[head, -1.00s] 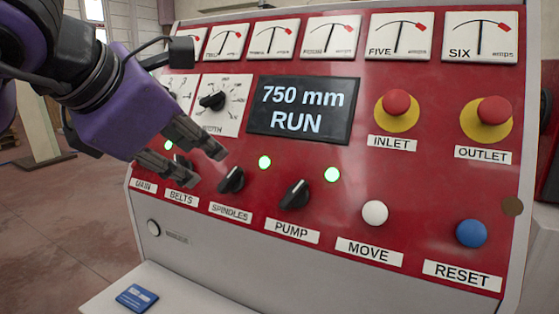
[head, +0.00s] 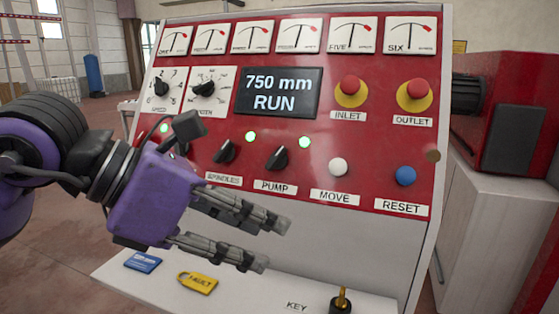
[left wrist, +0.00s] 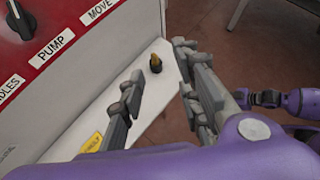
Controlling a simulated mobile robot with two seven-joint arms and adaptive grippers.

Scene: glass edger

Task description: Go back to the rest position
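My left gripper (head: 268,242) is in front of the lower part of the red control panel (head: 225,55), clear of the knobs. Its fingers are apart with nothing between them; they also show in the left wrist view (left wrist: 160,92). The screen (head: 277,92) reads 750 mm RUN. The spindles knob (head: 227,151) and pump knob (head: 278,158) have lit green lamps above them. The belts knob is mostly hidden behind my gripper. My right gripper is not clearly seen; a purple arm part of mine shows at the right of the left wrist view.
On the white ledge lie a blue card (head: 143,261) and a yellow FAULT tag (head: 198,283). A brass key (head: 342,298) stands upright at the ledge's right. A white cabinet (head: 480,235) stands to the right. Open floor lies at the left.

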